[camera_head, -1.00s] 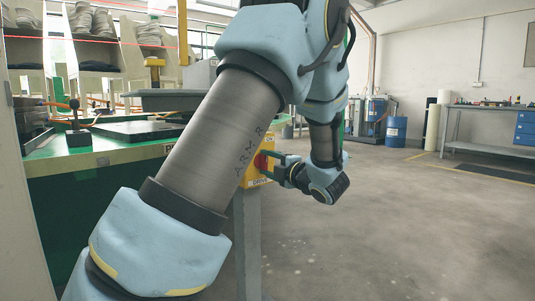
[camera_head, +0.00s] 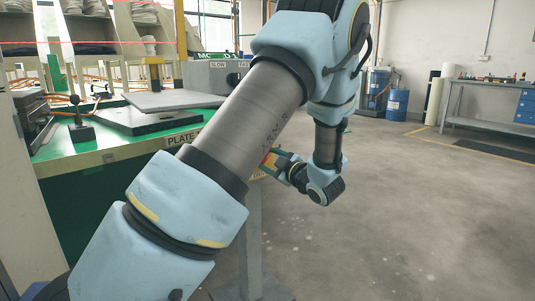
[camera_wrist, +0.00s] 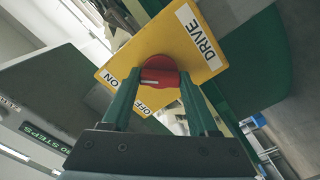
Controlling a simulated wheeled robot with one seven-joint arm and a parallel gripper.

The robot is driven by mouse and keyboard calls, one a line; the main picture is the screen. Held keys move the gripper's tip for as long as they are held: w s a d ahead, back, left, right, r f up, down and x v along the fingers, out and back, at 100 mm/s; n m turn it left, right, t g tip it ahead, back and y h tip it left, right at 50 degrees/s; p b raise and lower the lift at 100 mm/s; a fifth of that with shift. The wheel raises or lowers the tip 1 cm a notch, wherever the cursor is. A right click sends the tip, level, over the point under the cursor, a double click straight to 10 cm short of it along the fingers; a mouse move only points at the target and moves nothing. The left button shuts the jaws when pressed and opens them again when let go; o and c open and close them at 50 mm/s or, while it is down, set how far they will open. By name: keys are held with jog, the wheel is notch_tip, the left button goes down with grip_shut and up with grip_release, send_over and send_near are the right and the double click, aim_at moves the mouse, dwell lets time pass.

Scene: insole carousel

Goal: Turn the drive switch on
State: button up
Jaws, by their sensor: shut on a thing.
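The drive switch is a red knob (camera_wrist: 155,72) on a yellow box (camera_wrist: 188,45) labelled DRIVE, ON and OFF, seen close up in the wrist view. A pale mark shows on the knob; I cannot tell for sure which label it points to. My gripper (camera_wrist: 157,80) has its two green fingers on either side of the knob and is shut on it. In the head view my gripper (camera_head: 274,162) reaches the box from the right. There the box (camera_head: 257,174) is mostly hidden behind my arm, with only a little of it showing.
A green-edged machine table (camera_head: 108,158) with a dark plate (camera_head: 140,118) stands at the left. A grey post (camera_head: 250,240) stands below the switch box. Open floor (camera_head: 400,220) lies to the right, with a workbench (camera_head: 485,115) and a blue drum (camera_head: 397,104) at the back.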

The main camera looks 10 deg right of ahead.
dwell(0.6)
jog(key=o, duration=1.4)
jog(key=p+v, duration=0.1)
jog(key=v, duration=1)
jog(key=shift+w, duration=0.1)
